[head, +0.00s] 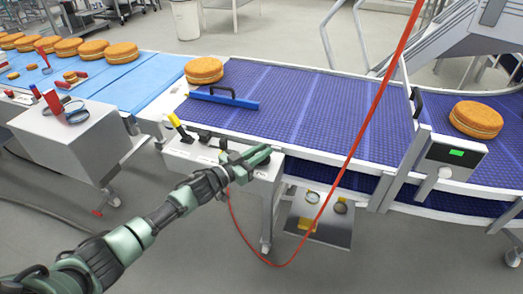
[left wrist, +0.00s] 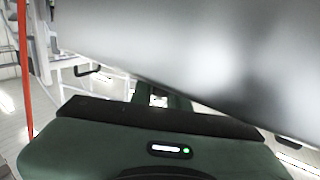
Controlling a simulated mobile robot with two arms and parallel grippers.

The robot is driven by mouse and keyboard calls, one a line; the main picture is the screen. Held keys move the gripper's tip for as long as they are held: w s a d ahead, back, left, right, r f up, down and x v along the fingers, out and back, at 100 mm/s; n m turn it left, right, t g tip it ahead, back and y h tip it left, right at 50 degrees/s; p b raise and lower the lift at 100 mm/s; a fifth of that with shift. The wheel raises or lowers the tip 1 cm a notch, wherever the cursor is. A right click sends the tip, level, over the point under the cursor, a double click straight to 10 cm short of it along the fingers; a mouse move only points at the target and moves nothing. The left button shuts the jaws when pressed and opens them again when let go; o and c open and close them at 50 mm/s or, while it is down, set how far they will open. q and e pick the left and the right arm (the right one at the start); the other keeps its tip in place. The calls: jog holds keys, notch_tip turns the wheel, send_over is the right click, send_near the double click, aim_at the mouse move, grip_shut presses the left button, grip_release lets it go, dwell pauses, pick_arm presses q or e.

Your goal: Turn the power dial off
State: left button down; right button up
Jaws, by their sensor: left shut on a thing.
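A grey control box (head: 180,158) stands at the near edge of the blue conveyor, with a yellow-handled lever (head: 175,121) and black fittings on top. My left gripper (head: 233,158) is at the box's right part, at its near side. It is shut on what appears to be the power dial, which the hand hides in the head view. In the left wrist view, a smooth grey surface (left wrist: 210,50) fills the top right, close beyond the green hand (left wrist: 100,150). The dial and its setting cannot be made out there. My right gripper is not in view.
A red cable (head: 352,150) hangs across the front of the conveyor (head: 310,105). A blue bar with a black handle (head: 224,97) lies on the belt near a round cake (head: 204,70). A panel with a green display (head: 452,157) stands at right. A grey cart (head: 68,130) stands left.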

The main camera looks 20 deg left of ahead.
pick_arm(q)
jog(key=shift+h, duration=0.3)
jog(key=c, duration=1.4)
grip_release()
jog(key=shift+o, duration=0.2)
jog(key=b+v, duration=0.1)
jog(key=v, duration=0.6)
jog(key=shift+s+a, duration=0.3)
